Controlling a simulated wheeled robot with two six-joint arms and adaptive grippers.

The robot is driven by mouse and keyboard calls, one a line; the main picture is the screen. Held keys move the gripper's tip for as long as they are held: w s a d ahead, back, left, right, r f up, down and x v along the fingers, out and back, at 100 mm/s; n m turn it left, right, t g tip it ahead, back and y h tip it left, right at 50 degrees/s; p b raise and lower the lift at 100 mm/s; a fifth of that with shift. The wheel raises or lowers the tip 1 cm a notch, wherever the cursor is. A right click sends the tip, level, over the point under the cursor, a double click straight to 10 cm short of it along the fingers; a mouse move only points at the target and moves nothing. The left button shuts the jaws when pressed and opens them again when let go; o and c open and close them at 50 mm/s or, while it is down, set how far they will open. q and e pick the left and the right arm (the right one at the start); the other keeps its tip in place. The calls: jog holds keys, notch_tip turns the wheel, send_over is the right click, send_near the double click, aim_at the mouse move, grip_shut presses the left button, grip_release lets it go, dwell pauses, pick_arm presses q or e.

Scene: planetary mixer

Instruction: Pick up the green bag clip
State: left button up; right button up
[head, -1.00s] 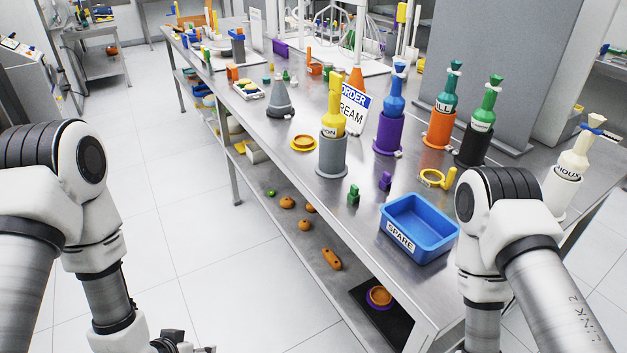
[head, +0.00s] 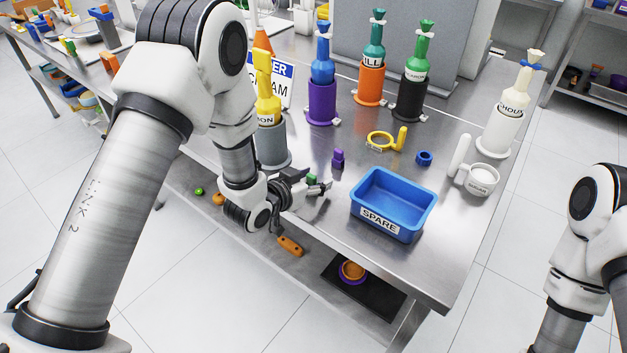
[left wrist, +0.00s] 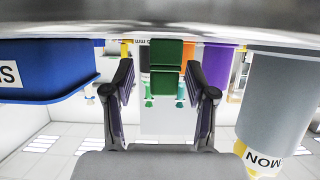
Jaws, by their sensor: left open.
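The green bag clip (head: 312,179) stands on the steel table near its front edge, left of the blue SPARE bin. My left gripper (head: 309,186) reaches in low over that edge with its fingers around or just short of the clip, partly hiding it. In the left wrist view, which is upside down, the green clip (left wrist: 166,68) shows centred between the two spread fingers, with a gap on each side. The left gripper is open and empty. My right arm shows at the right edge, but its gripper is out of view.
The blue SPARE bin (head: 391,206) stands right of the clip. A small purple clip (head: 338,159) is just behind it. A grey holder (head: 273,147) with a yellow bag stands to the left. Purple, orange and black holders line the back. The table front right is clear.

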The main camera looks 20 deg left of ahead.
pick_arm(q)
jog(key=shift+a, duration=0.2)
jog(key=shift+c, duration=1.4)
jog(key=shift+a, duration=0.1)
jog(key=c, duration=0.6)
jog(key=shift+o, duration=0.2)
